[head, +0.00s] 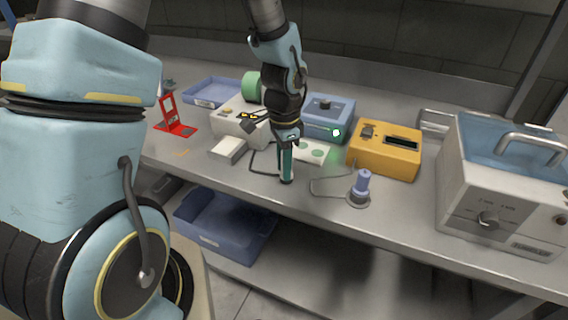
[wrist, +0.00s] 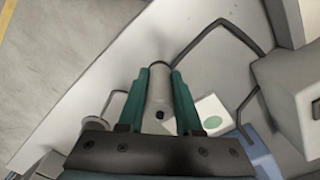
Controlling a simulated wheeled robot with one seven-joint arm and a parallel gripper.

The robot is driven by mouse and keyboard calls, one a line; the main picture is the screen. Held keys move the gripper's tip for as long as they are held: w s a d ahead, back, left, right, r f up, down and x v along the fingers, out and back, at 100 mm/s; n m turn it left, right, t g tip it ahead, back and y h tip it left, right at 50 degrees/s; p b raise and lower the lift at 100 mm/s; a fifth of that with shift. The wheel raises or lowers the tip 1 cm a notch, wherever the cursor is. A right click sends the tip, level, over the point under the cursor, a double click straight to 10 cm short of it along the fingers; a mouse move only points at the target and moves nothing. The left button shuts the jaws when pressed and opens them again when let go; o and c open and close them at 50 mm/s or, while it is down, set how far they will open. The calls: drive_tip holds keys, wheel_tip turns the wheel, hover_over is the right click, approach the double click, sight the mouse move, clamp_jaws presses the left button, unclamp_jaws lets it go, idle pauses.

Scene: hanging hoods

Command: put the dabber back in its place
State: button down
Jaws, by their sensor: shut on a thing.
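My gripper (head: 286,178) points down over the front part of the steel bench. In the wrist view its teal fingers (wrist: 160,92) are shut on a pale grey cylinder with a dark spot at its near end, which I take to be the dabber (wrist: 157,80). In the head view the fingers hide most of it. I cannot tell whether its lower end touches the bench. A lilac bottle-shaped piece (head: 362,181) stands upright on a round grey base to the right of my gripper, apart from it.
Wire loops lie on both sides. Behind stand a blue box (head: 328,113), a yellow meter (head: 384,157) and a white device (head: 238,126). A steel bath (head: 490,215) stands right. A blue tray (head: 230,233) is below.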

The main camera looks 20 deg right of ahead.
drive_tip(key=shift+f, duration=0.1)
drive_tip(key=c, duration=0.6)
unclamp_jaws()
wheel_tip(320, 180, up, 12)
drive_tip(key=shift+r+b, duration=0.15)
drive_tip(key=shift+b, duration=0.35)
drive_tip(key=a+n, duration=0.5)
drive_tip(key=a, duration=0.3)
drive_tip(key=w+a+f+n+t, duration=0.1)
drive_tip(key=a+n, duration=0.5)
drive_tip(key=a, duration=0.2)
drive_tip(key=a+f+n, duration=0.1)
drive_tip(key=a+n, duration=0.4)
drive_tip(key=a, duration=0.3)
drive_tip(key=shift+w+a+n+t, duration=0.15)
drive_tip(key=shift+a+n+t, duration=0.15)
drive_tip(key=shift+a, duration=0.05)
